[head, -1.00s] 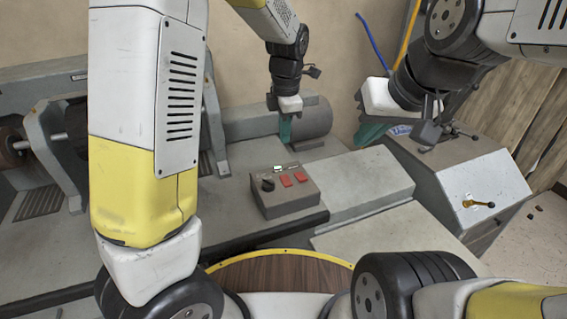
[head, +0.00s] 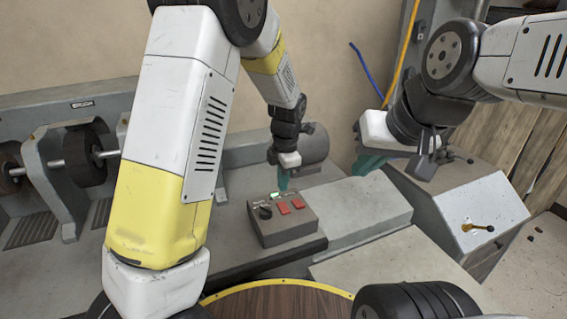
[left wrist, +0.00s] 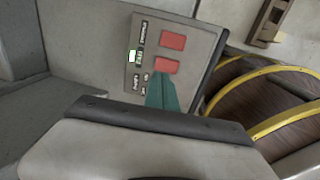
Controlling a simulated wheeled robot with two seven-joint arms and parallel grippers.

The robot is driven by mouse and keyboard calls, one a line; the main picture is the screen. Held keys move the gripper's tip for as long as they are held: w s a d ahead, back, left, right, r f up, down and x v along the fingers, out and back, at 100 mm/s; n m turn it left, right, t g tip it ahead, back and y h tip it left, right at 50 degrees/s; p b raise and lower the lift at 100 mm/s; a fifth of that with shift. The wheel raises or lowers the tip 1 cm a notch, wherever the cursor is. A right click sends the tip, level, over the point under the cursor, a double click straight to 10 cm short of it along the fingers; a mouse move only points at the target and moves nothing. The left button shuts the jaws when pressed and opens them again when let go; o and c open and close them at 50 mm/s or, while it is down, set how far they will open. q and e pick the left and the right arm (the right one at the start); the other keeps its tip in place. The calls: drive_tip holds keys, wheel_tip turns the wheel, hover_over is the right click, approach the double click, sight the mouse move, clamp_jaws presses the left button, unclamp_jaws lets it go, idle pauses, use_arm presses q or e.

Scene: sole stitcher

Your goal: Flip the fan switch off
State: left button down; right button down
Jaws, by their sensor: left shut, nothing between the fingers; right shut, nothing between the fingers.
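A grey control box (head: 284,229) stands on the machine bench, with two red switches (head: 284,208) (head: 297,203), a black knob (head: 265,212) and a small green-lit display (head: 275,197). Which red switch is the fan's I cannot tell; the labels are too small. My left gripper (head: 284,182) is shut and empty, its teal fingertips just above the back of the box. In the left wrist view its fingertips (left wrist: 166,88) appear right beside the nearer red switch (left wrist: 167,65), and the knob is hidden there. My right gripper (head: 369,163) is shut and empty, away to the right.
A grey machine with dark wheels (head: 84,165) stands at the left. A grey cabinet with a brass-coloured lever (head: 478,228) stands at the right. A flat grey surface (head: 365,205) lies right of the box.

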sight(282, 205)
use_arm(q)
drive_tip(key=f, duration=0.6)
drive_tip(key=shift+w+a+f, duration=0.15)
drive_tip(key=shift+w+f, duration=0.1)
drive_tip(key=shift+w, duration=0.1)
drive_tip(key=shift+w+a+f, duration=0.1)
drive_tip(key=shift+f, duration=0.05)
drive_tip(key=shift+s, duration=0.25)
drive_tip(key=shift+s+d, duration=0.35)
drive_tip(key=shift+s, duration=0.2)
